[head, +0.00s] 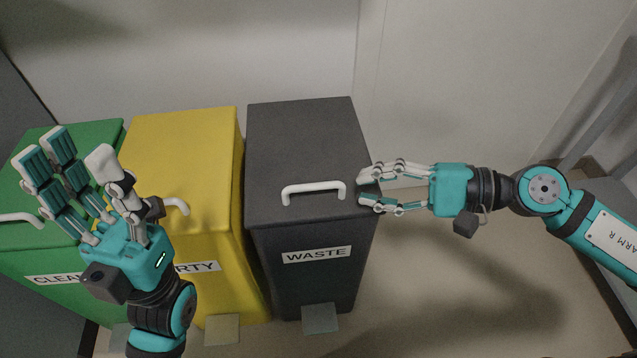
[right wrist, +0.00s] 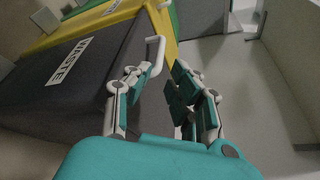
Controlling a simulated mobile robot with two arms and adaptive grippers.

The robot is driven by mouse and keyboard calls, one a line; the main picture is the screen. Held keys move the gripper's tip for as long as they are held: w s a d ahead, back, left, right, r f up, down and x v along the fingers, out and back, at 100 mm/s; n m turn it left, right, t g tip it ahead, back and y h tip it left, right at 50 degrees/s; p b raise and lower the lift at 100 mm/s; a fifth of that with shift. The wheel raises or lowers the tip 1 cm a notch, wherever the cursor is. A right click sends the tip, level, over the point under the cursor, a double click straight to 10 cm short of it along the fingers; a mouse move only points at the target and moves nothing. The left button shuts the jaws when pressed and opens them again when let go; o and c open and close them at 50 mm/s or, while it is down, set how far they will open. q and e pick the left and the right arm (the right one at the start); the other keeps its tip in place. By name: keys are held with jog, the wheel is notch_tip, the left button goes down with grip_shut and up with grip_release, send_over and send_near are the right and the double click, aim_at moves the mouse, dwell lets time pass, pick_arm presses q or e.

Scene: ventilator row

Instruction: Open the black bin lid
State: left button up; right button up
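The black bin (head: 310,265) has a WASTE label on its front and stands at the right end of a row of bins. Its dark lid (head: 300,140) looks closed, with a white bar handle (head: 313,188) near the front edge. The handle also shows beyond the fingers in the right wrist view (right wrist: 157,50). My right gripper (head: 366,187) is open and empty, beside the lid's right edge, fingers pointing left toward the handle; I cannot tell whether it touches the bin. My left gripper (head: 76,160) is open and empty, over the green and yellow bins, fingers pointing up the picture.
A yellow bin (head: 185,135) stands next to the black bin, with a green bin (head: 90,133) further left. A pedal (head: 320,318) sticks out at the black bin's foot. A wall is behind. The floor right of the black bin is open; a grey frame stands far right.

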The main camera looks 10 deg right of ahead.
aim_at(330, 187)
jog(key=p+x, duration=0.1)
jog(key=x, duration=0.8)
jog(key=shift+d, duration=0.1)
grip_shut()
